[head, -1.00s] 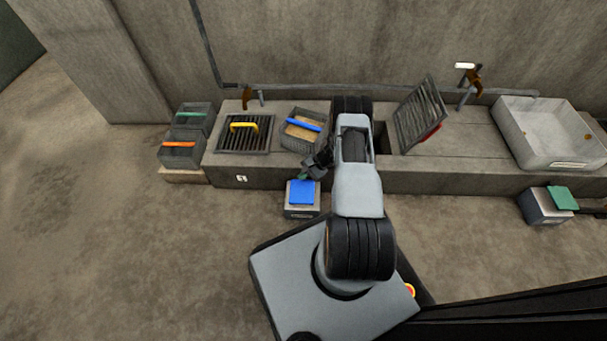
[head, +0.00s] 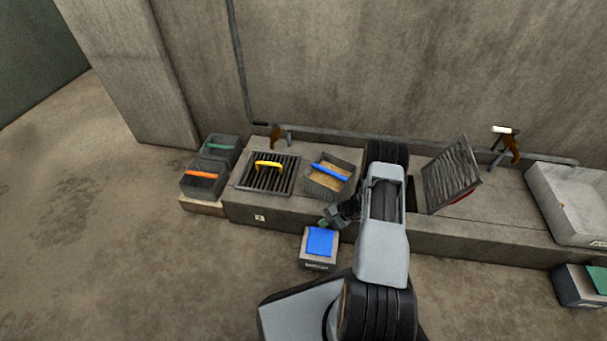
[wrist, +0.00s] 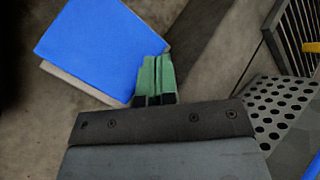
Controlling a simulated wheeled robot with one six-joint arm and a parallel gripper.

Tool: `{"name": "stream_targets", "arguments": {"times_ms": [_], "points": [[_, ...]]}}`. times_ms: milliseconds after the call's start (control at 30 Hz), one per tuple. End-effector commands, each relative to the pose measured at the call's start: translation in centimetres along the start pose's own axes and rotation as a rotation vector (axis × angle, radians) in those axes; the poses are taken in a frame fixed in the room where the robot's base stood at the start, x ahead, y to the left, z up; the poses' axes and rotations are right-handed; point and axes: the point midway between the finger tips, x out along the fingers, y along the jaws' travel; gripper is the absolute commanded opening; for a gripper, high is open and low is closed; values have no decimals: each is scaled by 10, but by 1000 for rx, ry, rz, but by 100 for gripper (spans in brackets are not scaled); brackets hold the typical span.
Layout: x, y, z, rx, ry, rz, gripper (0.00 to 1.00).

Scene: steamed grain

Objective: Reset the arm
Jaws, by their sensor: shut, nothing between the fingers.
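The blue lid (wrist: 98,45) lies just beyond and left of the fingertips there. My arm reaches forward over the counter, bent at the elbow, and hides part of the counter behind it.
On the counter (head: 300,207) are a grate with a yellow handle (head: 268,166), a blue-handled basket of grain (head: 329,176), a tilted grate (head: 451,176) and a basin (head: 570,205). Two dark bins (head: 205,178) stand at left. Open floor lies front left.

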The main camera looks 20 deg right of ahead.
Motion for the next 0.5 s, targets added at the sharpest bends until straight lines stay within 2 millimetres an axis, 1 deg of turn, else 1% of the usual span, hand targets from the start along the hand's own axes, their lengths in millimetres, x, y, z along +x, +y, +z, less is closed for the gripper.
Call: {"name": "stream_targets", "arguments": {"times_ms": [167,267,367,467,500], "points": [[-2,-2,2,-4,-1,2,0],[-16,-18,12,-30,0,14,0],[-46,-50,36,-87,0,43,0],[-90,-96,74,-177,2,91,0],[-110,-114,94,-218,4,116,0]]}}
